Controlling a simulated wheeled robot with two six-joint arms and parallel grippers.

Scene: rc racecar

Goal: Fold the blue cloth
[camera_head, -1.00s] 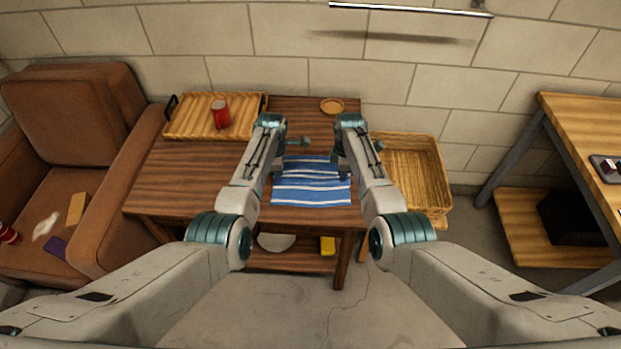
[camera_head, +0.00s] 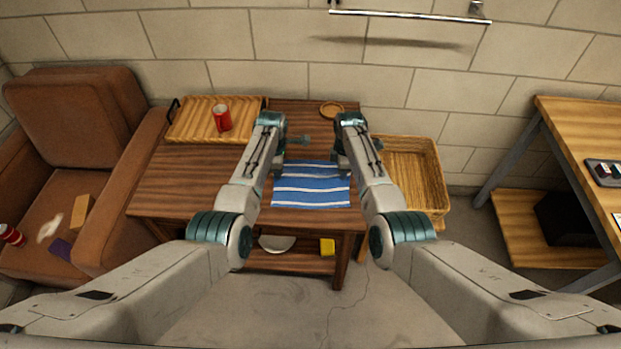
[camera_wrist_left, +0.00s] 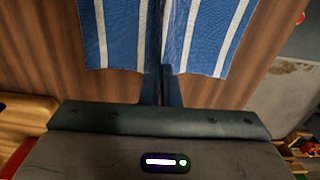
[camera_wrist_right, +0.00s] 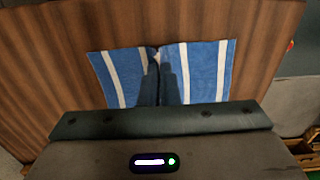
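The blue cloth (camera_head: 312,192) with white stripes lies on the dark wooden table (camera_head: 190,190), below and between my two forearms. My left gripper (camera_wrist_left: 160,85) reaches the cloth's left side. Its fingers look shut, with a raised ridge of cloth (camera_wrist_left: 202,35) gathered at them. My right gripper (camera_wrist_right: 165,85) is at the cloth's right side. Its fingers look shut on a similar crease in the cloth (camera_wrist_right: 205,68).
A wooden tray (camera_head: 190,128) with a red can (camera_head: 222,118) stands at the table's back left. A small round brown dish (camera_head: 331,109) sits at the back. A wicker basket (camera_head: 425,165) stands right of the table. Bare tabletop lies left of the cloth.

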